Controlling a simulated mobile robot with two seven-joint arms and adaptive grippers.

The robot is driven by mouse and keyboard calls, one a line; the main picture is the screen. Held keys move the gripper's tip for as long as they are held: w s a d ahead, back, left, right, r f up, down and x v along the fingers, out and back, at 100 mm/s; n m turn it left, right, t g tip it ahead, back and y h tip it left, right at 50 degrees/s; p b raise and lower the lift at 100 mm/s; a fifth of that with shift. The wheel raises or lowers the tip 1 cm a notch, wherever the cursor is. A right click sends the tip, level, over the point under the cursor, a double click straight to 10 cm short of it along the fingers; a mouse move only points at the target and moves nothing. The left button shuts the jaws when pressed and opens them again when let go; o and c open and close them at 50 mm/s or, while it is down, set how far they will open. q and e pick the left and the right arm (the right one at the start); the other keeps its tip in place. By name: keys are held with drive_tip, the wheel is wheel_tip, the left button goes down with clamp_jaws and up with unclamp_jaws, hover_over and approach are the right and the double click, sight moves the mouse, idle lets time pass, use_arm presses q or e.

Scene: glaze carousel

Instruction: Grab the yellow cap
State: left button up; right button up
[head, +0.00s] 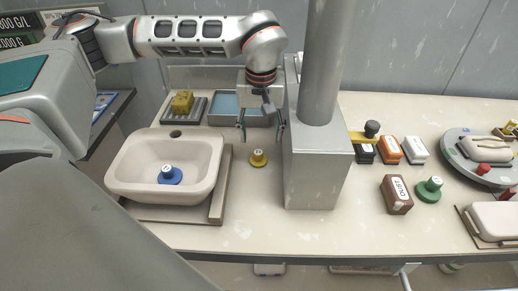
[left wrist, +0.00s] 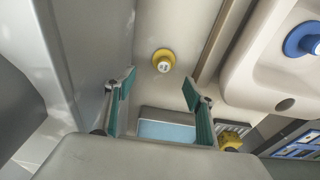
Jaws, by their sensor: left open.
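The yellow cap (head: 258,158) stands on the pale worktop between the sink basin and the square metal column base. It also shows in the left wrist view (left wrist: 163,61), beyond and between the two fingers. My left gripper (head: 260,136) hangs open and empty, pointing down, behind and above the cap and close to the column. The same gripper (left wrist: 158,92) shows in the left wrist view with its teal finger pads spread apart. It does not touch the cap. My right gripper is not in view.
A metal column (head: 318,170) stands right of the cap. A basin (head: 125,180) with a blue cap (head: 170,175) in it is to the left, on a wooden frame. A blue tray (head: 225,108) lies behind. Further right are small boxes, a green cap (head: 430,188) and a round carousel (head: 458,150).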

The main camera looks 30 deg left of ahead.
sight(258, 152)
use_arm(q)
drive_tip(key=shift+w+a+f, duration=0.1)
drive_tip(key=shift+w+f, duration=0.05)
drive_tip(key=shift+f, duration=0.15)
drive_tip(key=shift+a+f+b, duration=0.15)
drive_tip(key=shift+a+f, duration=0.05)
drive_tip(key=shift+f, duration=1.6)
drive_tip(key=shift+a+f+b, duration=0.15)
drive_tip(key=shift+f, duration=1.6)
drive_tip(key=c, duration=1.2)
